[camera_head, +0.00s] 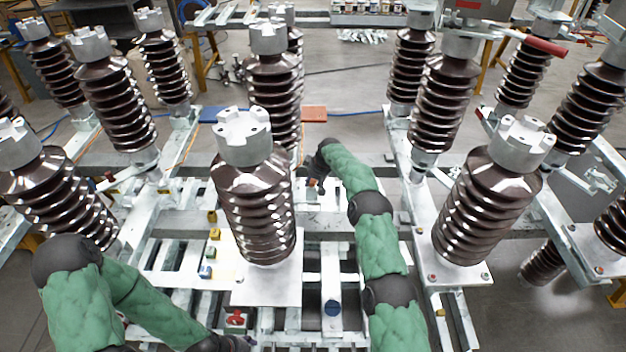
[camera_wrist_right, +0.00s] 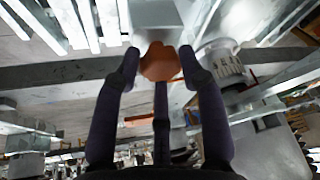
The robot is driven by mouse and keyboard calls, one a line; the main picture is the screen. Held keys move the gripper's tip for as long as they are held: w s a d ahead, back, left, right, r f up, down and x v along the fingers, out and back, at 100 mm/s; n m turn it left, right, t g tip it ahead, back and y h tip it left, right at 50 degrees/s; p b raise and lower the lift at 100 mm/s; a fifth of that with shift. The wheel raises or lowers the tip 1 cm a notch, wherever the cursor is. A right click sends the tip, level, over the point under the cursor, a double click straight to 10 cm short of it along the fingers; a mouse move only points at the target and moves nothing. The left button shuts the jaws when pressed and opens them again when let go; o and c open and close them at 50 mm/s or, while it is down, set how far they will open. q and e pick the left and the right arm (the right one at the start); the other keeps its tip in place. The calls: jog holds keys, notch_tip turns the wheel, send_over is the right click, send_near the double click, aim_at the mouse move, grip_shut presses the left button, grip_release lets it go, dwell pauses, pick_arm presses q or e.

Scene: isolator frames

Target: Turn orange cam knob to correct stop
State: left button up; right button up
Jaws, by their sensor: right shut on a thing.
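The orange cam knob (camera_wrist_right: 160,62) shows in the right wrist view as a lobed orange disc in front of a pale grey block. My right gripper (camera_wrist_right: 160,70) is shut on it, with dark fingers on its left and right sides and a third finger below. In the head view my right gripper (camera_head: 316,166) is at the frame's middle, right of the central brown insulator, and the knob cannot be made out there. The knob's stops cannot be told. My left gripper (camera_head: 232,343) is mostly cut off at the bottom edge; its jaws are unclear.
Tall ribbed brown insulators with grey caps, such as the central one (camera_head: 256,205) and the right one (camera_head: 487,205), rise close to my arms. Small yellow and blue parts sit on a white plate (camera_head: 225,252). A red part (camera_head: 236,318) is low down near my left gripper.

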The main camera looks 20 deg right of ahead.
jog(key=shift+w+a+r+m, duration=0.1)
jog(key=shift+a+r+m, duration=0.05)
jog(key=shift+m, duration=0.25)
